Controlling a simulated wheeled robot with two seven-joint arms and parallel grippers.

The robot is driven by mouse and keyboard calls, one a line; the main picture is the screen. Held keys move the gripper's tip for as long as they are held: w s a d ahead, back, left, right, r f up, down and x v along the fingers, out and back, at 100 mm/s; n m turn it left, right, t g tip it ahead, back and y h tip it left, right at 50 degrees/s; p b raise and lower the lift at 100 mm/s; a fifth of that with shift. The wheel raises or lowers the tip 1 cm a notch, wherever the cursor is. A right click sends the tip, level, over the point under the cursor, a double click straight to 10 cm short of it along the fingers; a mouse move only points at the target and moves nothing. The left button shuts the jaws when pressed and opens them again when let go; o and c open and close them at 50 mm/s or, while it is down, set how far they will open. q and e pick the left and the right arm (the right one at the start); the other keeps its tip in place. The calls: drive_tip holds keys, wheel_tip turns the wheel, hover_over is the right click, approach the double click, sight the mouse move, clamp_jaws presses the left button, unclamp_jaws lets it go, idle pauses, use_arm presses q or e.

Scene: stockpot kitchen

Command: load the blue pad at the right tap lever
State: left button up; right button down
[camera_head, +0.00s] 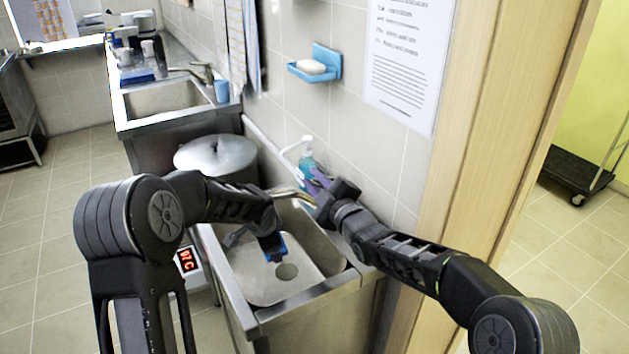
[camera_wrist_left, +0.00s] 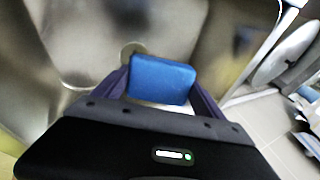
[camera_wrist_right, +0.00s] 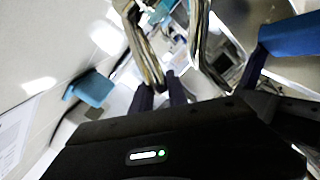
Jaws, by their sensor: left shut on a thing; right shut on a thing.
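The blue pad (camera_wrist_left: 162,80) is held between the fingers of my left gripper (camera_wrist_left: 160,92). In the head view the pad (camera_head: 280,250) hangs over the sink basin (camera_head: 262,288), near the drain, apart from the tap. The pad also shows at the right of the right wrist view (camera_wrist_right: 296,36). My right gripper (camera_head: 322,192) is beside the tap at the wall. Its fingers (camera_wrist_right: 160,92) are closed around a metal part of the tap (camera_wrist_right: 150,60), seemingly the right lever. The exact contact is partly hidden by the fingers and the gripper body.
A large lidded stockpot (camera_head: 215,155) stands left of the sink. A soap bottle (camera_head: 307,160) is behind my right gripper. A blue soap dish (camera_head: 318,66) is fixed to the tiled wall. A wooden door frame (camera_head: 490,110) borders the right side.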

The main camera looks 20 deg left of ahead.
drive_tip(key=shift+f, duration=0.1)
idle(0.8)
drive_tip(key=shift+s+f, duration=0.15)
drive_tip(key=shift+f, duration=0.1)
drive_tip(key=c, duration=1.4)
unclamp_jaws()
drive_tip(key=v, duration=1.2)
drive_tip(key=shift+c, duration=0.4)
